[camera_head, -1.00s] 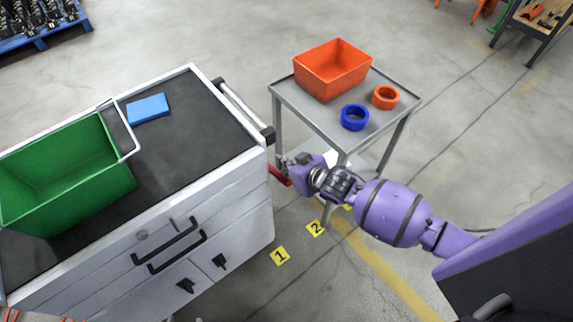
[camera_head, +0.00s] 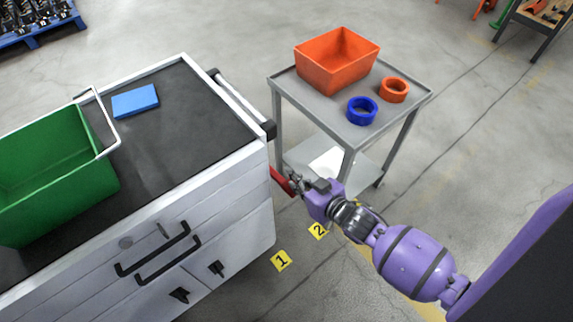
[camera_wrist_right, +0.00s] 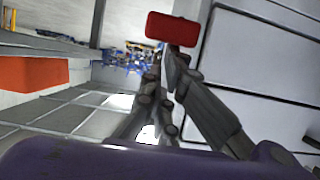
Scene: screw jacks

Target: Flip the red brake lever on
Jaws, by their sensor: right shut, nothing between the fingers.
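The red brake lever (camera_head: 282,181) sticks out from the right side of the white tool cart (camera_head: 150,215), low beside its corner. In the right wrist view its red end (camera_wrist_right: 172,29) shows at the top, just beyond the fingertips. My right gripper (camera_head: 296,181) is at the lever's outer end, shut with nothing between its fingers. It also shows in the right wrist view (camera_wrist_right: 169,62), with the fingertips close below the red end; I cannot tell whether they touch it. My left gripper is not in view.
A grey side table (camera_head: 330,122) stands close behind my right gripper, with an orange bin (camera_head: 337,62), a blue ring (camera_head: 362,111) and an orange ring (camera_head: 395,90). A green crate (camera_head: 60,190) and a blue block (camera_head: 135,101) are on the cart. Floor is open at lower right.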

